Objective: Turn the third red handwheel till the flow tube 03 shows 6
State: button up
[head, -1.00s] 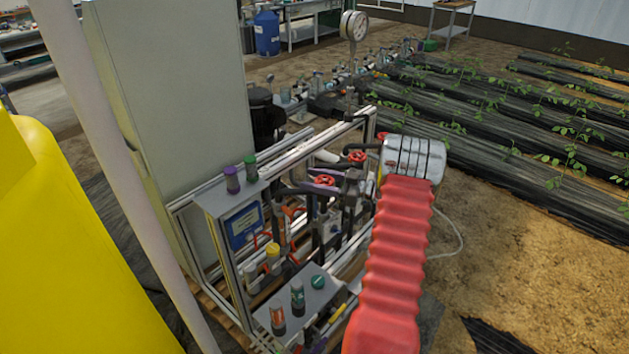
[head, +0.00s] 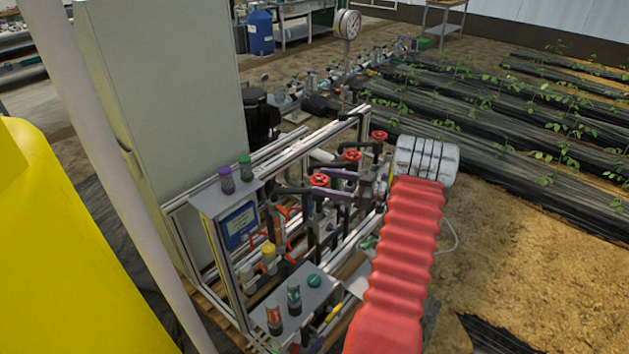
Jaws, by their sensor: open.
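Three red handwheels stand in a row on the skid in the head view: the nearest (head: 319,180), the middle one (head: 352,156) and the farthest (head: 379,136). No number is legible on them, so I cannot tell from labels which is the third. My arm, in a red ribbed sleeve, reaches up from the bottom, and its silver-white wrist is just right of and slightly below the farthest wheel in the picture. My gripper's fingers are hidden behind the wrist and sleeve. I cannot make out flow tube 03 or its reading.
A metal skid frame (head: 293,150) surrounds pipes and valves. A grey cabinet (head: 165,110) stands behind left. A round gauge (head: 347,25) rises behind the wheels. A near shelf (head: 300,290) holds small coloured fittings. Bare soil (head: 520,240) lies open at right.

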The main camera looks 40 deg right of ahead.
jog(key=v, duration=0.8)
dwell(1.7)
jog(key=w+a+r+m+t+h, duration=0.35)
jog(key=a+r+m+h, duration=0.2)
jog(key=a, duration=0.25)
jog(key=s+f+m+g+h, duration=0.1)
jog(key=s+h, duration=0.1)
jog(key=h, duration=0.1)
jog(key=s+a+f+m+h, duration=0.1)
jog(key=s+f+m+h, duration=0.1)
jog(key=s+h, duration=0.1)
jog(key=s+a+f+m+g+h, duration=0.1)
jog(key=s+f+h, duration=0.1)
jog(key=h, duration=0.2)
jog(key=shift+s+a+f+m+g, duration=0.1)
jog(key=shift+s+a+m+g, duration=0.15)
jog(key=shift+m+g, duration=0.1)
